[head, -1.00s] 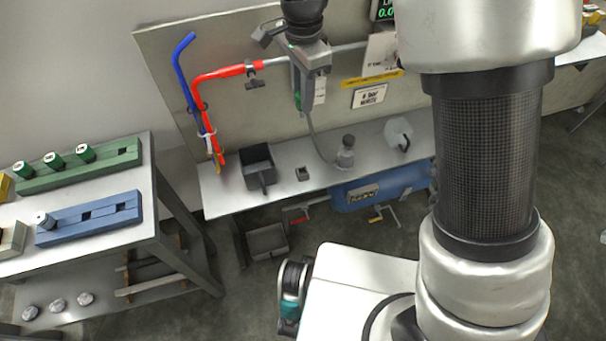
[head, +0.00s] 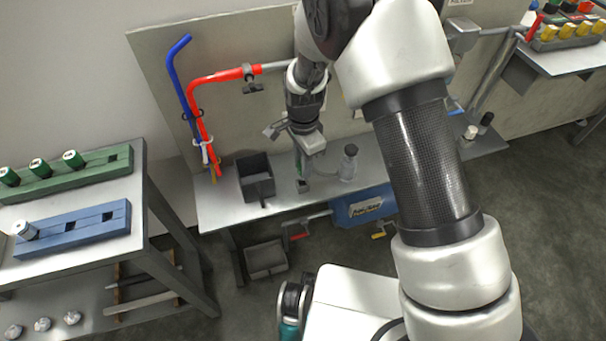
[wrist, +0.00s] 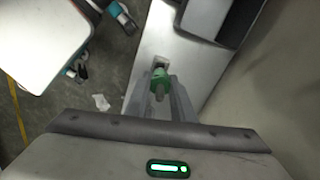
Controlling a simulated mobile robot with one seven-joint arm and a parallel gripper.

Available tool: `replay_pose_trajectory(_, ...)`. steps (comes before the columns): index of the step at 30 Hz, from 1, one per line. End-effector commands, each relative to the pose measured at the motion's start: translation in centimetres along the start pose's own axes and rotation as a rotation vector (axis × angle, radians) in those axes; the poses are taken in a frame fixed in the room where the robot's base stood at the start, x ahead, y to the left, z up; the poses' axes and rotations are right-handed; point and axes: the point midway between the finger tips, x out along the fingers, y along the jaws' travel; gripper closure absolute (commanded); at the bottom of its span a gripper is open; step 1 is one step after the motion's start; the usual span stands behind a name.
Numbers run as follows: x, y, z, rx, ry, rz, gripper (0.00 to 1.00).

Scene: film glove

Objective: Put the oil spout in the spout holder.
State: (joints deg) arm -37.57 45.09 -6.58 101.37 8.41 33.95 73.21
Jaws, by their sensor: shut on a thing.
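The oil spout shows as a green collar (wrist: 160,82) between the fingers in the wrist view. My gripper (wrist: 160,98) is shut on it. In the head view my gripper (head: 304,166) points down over the bench, just above the spout holder (head: 303,187), a small grey block with a dark opening. A thin grey curved tube shows beside the fingers to the right. In the wrist view the holder (wrist: 161,62) lies just beyond the green collar. I cannot tell whether the spout touches the holder or enters it; the fingers hide its lower end.
A dark open bin (head: 255,178) stands left of the holder on the metal bench (head: 222,208). A grey bottle with a dark cap (head: 348,163) stands to the right. Red and blue pipes (head: 196,112) lean at the back left. A cart with green and blue racks (head: 92,222) is far left.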

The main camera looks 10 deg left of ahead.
Motion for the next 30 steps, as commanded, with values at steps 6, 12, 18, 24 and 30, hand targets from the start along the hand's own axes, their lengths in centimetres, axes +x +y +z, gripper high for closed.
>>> replay_pose_trajectory(6,3.1,0.1,0.1,0.000,-0.001,0.002,1.00)
replay_pose_trajectory(12,4.0,0.0,0.1,0.000,-0.001,0.000,1.00)
replay_pose_trajectory(18,4.2,0.0,0.0,0.000,-0.001,0.001,1.00)
replay_pose_trajectory(24,4.3,0.0,0.0,0.000,0.000,0.001,0.59)
replay_pose_trajectory(30,4.3,0.0,0.0,0.000,-0.001,0.001,0.59)
